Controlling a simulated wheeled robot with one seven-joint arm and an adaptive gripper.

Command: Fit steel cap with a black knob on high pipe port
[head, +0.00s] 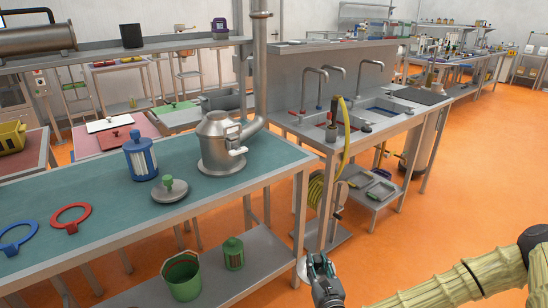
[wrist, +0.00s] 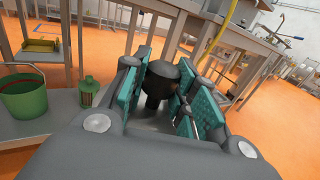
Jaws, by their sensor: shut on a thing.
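My gripper (head: 320,264) is low at the bottom of the head view, in front of the bench. In the wrist view its teal pads (wrist: 165,88) are closed around a dark, rounded knob (wrist: 166,74).
A steel lid with a green knob (head: 168,193), a blue canister (head: 141,160) and red and blue rings (head: 70,229) are on the green bench top (head: 120,215). A green bucket (head: 182,276) and green canister (head: 233,254) occupy the lower shelf. A sink bench (head: 340,130) stands behind; orange floor is open at right.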

